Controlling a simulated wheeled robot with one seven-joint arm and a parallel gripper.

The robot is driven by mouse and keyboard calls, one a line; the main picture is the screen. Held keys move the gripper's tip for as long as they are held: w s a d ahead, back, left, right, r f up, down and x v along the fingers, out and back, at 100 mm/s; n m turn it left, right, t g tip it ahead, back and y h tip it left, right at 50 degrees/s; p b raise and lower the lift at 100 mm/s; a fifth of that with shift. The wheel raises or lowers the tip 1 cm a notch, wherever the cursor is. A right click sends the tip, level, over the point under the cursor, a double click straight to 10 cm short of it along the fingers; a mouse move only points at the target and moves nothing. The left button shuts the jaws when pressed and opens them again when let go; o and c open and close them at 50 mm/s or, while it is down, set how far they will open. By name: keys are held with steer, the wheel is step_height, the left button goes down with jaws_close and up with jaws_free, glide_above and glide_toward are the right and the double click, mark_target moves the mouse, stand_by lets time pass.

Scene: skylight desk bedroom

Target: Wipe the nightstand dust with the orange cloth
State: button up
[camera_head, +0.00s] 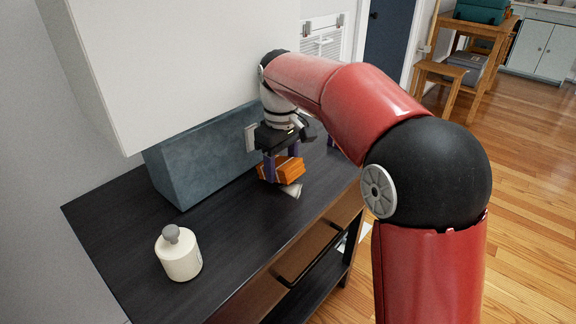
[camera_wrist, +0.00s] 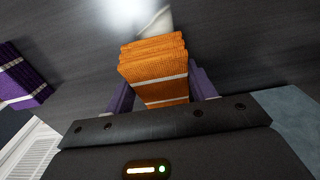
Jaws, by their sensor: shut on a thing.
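The orange cloth (camera_head: 283,170) is a folded, ribbed bundle with a pale stripe. My gripper (camera_head: 281,163) points down over the dark nightstand top (camera_head: 225,225) and is shut on the cloth. In the wrist view the cloth (camera_wrist: 155,62) sits between the two purple fingers of my gripper (camera_wrist: 162,92). The cloth is at or just above the top; I cannot tell whether it touches.
A cream jar with a grey knob (camera_head: 180,257) stands at the front left of the top. A blue-grey block (camera_head: 205,160) stands along the back, under a white overhanging box (camera_head: 165,65). A purple folded item (camera_wrist: 24,76) lies further right. The top between jar and cloth is clear.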

steer(key=shift+s+a, duration=0.15)
steer(key=shift+a, duration=0.1)
steer(key=shift+s+d+b, duration=0.35)
steer(key=shift+s+d, duration=0.15)
steer(key=shift+d, duration=0.1)
steer(key=shift+s+d+r+b, duration=0.1)
steer(key=shift+s+d+b, duration=0.1)
steer(key=shift+s+d, duration=0.5)
steer(key=shift+s+d+r+b, duration=0.15)
steer(key=shift+s+d, duration=0.3)
steer(key=shift+d, duration=0.5)
steer(key=shift+s+d+r+b, duration=0.1)
steer(key=shift+s+d+b, duration=0.15)
steer(key=shift+s+d, duration=0.45)
steer(key=shift+w, duration=0.15)
step_height(320, 180, up, 2)
steer(key=shift+r+p, duration=0.25)
steer(key=shift+p, duration=0.9)
steer(key=shift+r, duration=1.7)
steer(key=shift+r, duration=0.15)
